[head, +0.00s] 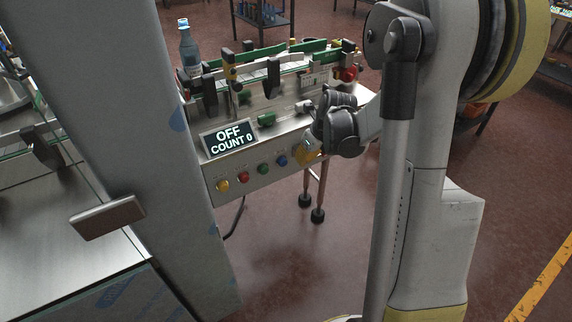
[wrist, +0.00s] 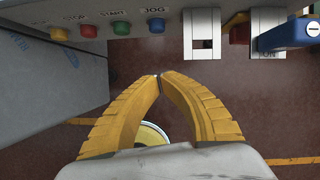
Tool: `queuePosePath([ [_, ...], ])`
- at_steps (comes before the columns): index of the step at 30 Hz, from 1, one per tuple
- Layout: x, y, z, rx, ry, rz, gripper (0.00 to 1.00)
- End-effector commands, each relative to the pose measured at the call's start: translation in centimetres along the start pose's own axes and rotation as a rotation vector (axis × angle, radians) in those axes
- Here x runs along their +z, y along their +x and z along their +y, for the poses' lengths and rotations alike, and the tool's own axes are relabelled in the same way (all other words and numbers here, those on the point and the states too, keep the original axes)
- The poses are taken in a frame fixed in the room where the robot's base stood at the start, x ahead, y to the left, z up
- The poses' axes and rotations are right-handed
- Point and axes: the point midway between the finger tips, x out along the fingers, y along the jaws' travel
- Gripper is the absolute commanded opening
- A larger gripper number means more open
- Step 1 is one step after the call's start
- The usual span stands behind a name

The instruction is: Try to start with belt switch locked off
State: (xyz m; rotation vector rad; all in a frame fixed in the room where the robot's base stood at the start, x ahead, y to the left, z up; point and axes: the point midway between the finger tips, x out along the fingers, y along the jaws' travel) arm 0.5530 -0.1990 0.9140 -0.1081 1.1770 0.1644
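The conveyor's control panel (head: 262,165) carries a display (head: 228,139) reading "OFF COUNT 0". A blue padlock-like body (wrist: 295,34) shows at the right edge of the wrist view, beside a white plate (wrist: 268,18) with an "ON" label. A red part (wrist: 240,33) is left of that plate. The full switch and how the blue body is fastened cannot be made out. My gripper (wrist: 159,77) is below the panel front in the wrist view, its yellow fingertips together with nothing between them. In the head view, my gripper (head: 308,152) is at the panel's right part, partly hidden by my arm.
Yellow (head: 222,186), red (head: 244,177), green (head: 263,169) and blue (head: 282,161) buttons line the panel. A bottle (head: 188,50) stands on the conveyor. A grey machine column (head: 170,150) stands left of the panel. Open floor (head: 290,265) lies in front.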

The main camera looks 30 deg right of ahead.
Motion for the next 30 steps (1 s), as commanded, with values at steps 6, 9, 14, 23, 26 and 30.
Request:
queuePosePath([
  [6, 0.0, 0.7, 0.0, 0.0, -0.003, 0.0, 0.0],
  [9, 0.0, 2.2, 0.0, 0.0, -0.003, -0.001, 0.0],
  [14, -0.1, 5.5, 0.0, 0.0, -0.004, -0.001, 0.0],
  [23, 1.0, 10.8, 0.0, 0.0, -0.006, -0.001, 0.0],
  [26, 2.3, 11.2, 0.1, 0.0, -0.005, 0.0, 0.0],
  [30, 3.4, 11.4, 0.0, -0.001, -0.004, 0.0, 0.0],
])
